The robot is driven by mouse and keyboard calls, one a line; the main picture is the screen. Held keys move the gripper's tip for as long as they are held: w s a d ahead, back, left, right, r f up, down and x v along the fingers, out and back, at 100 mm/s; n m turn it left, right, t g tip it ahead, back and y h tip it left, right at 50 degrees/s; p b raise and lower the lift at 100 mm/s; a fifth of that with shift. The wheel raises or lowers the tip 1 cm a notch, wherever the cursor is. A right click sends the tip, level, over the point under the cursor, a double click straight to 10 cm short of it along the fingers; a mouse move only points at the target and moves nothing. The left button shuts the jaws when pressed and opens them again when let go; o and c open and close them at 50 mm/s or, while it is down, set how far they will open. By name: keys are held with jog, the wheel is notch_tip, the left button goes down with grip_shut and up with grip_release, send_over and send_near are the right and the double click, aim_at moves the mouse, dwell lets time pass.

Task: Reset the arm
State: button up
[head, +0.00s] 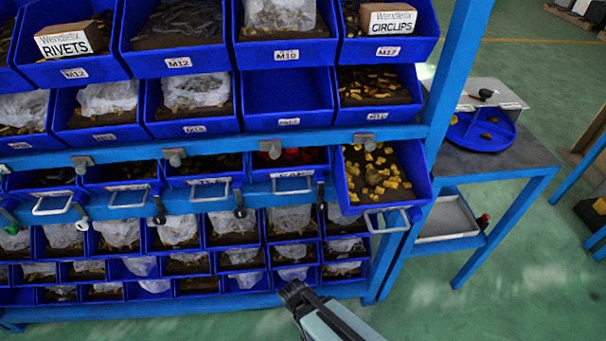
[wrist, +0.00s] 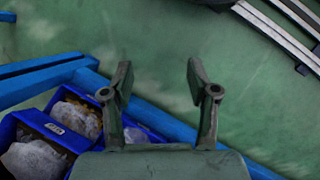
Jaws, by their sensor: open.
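My gripper (wrist: 158,85) is open in the wrist view, with nothing between its two fingers. Green floor shows behind the fingers. In the head view the end of my arm enters from the bottom, in front of the rack's lower right part; the fingers are hard to make out there. One blue drawer (head: 352,196) stands pulled out at the rack's right side, holding yellow pieces (head: 392,179). My arm end is below this drawer in the picture and apart from it.
A blue rack (head: 465,60) carries several rows of blue bins. Closed drawers with grey handles (head: 126,196) line its middle. A table (head: 500,160) at right holds a round blue tray (head: 470,138). Blue bins (wrist: 30,125) are at lower left in the wrist view. Open floor (head: 520,240) lies at right.

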jog(key=s+d+f+m+g+y+p, duration=0.1)
jog(key=s+d+f+m+g+y, duration=0.2)
jog(key=s+d+m, duration=0.4)
jog(key=shift+s+d+f+g+y, duration=0.3)
jog(key=shift+s+d+g, duration=0.4)
jog(key=shift+s+d, duration=1.6)
